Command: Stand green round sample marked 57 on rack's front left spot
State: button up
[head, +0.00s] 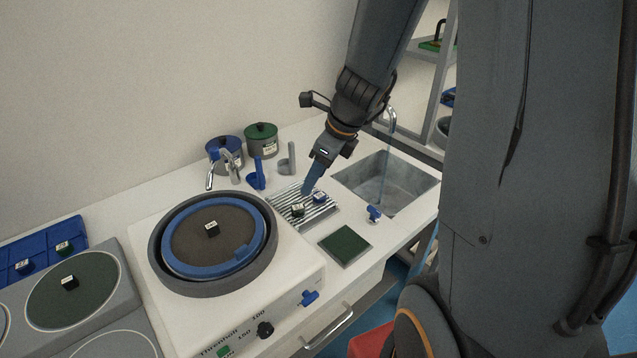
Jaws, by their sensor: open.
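A small green round sample (297,210) with a pale label sits on the ridged metal rack (318,220) between the polishing machine and the sink. Its number is too small to read. A blue sample (320,197) sits on the same rack, to its right and slightly farther back. My gripper (307,192) points down over the rack, open, with its fingertips just above and behind the green sample. I cannot tell whether they touch anything.
A polishing machine with a blue-ringed disc (185,270) holds a black sample (211,229). A dark green pad (345,245) lies in front of the rack. The sink (400,185) is right. Blue and green lidded pots (261,140) stand behind.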

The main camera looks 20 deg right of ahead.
jog(key=s+a+n+g+h, duration=0.1)
jog(key=s+n, duration=0.5)
jog(key=n, duration=0.7)
jog(key=s+a+n+g+h, duration=0.1)
jog(key=s+n, duration=0.5)
jog(key=n, duration=0.8)
jog(key=shift+s+a+r+h, duration=0.2)
jog(key=shift+s+a+h, duration=0.2)
jog(key=shift+a, duration=0.3)
